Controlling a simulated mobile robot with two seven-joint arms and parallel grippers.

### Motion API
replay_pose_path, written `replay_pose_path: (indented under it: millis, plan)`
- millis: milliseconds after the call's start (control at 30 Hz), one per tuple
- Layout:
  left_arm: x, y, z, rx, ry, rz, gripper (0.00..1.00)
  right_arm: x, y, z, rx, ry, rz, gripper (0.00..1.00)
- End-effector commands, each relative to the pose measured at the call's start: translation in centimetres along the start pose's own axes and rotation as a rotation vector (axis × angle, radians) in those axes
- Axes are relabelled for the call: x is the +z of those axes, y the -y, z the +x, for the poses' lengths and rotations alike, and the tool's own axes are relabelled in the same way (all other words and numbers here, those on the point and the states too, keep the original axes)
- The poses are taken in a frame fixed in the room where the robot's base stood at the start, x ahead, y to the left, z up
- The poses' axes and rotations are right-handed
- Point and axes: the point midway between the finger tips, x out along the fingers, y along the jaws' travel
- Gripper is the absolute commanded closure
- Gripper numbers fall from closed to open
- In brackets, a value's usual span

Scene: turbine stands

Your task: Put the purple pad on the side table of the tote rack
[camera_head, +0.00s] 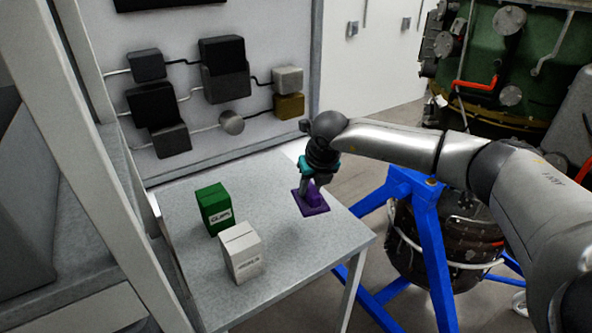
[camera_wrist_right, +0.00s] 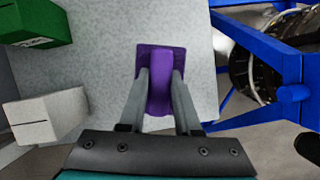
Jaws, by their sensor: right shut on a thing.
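The purple pad (camera_head: 316,207) is at the right side of the grey side table (camera_head: 290,247), near its right edge. It has a flat base and a raised grip on top. My right gripper (camera_head: 307,190) points down at it. In the right wrist view the two fingers (camera_wrist_right: 161,95) are shut on the raised grip of the purple pad (camera_wrist_right: 160,62). The pad's base looks flat on or just above the table top; I cannot tell whether it touches. My left gripper is not in view.
A green box (camera_head: 214,209) and a white box (camera_head: 241,254) stand on the table left of the pad. A panel with dark blocks (camera_head: 224,70) rises behind. A blue stand (camera_head: 428,240) is beyond the table's right edge. The table's middle is clear.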

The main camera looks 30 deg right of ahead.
Motion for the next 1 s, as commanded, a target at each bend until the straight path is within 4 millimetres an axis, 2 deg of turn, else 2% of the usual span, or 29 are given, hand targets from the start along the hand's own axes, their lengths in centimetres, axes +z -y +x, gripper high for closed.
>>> replay_pose_path:
  millis: [67,300,433,600,800,1000]
  plan:
    - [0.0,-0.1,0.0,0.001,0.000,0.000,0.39,0.0,0.1,0.0,-0.001,0.000,0.001,1.00]
    - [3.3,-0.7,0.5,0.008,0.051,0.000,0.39,-0.4,0.0,0.8,0.000,-0.001,0.001,1.00]
    - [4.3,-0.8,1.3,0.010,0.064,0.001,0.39,-0.9,0.1,2.0,-0.001,-0.002,0.001,1.00]
    - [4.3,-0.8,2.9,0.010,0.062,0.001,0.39,-1.7,0.1,4.1,0.000,-0.001,0.001,1.00]
    - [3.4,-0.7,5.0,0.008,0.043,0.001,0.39,-2.8,0.0,6.6,0.000,-0.001,0.001,1.00]
    - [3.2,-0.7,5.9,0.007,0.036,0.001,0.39,-3.2,0.0,7.7,0.000,0.001,0.000,1.00]
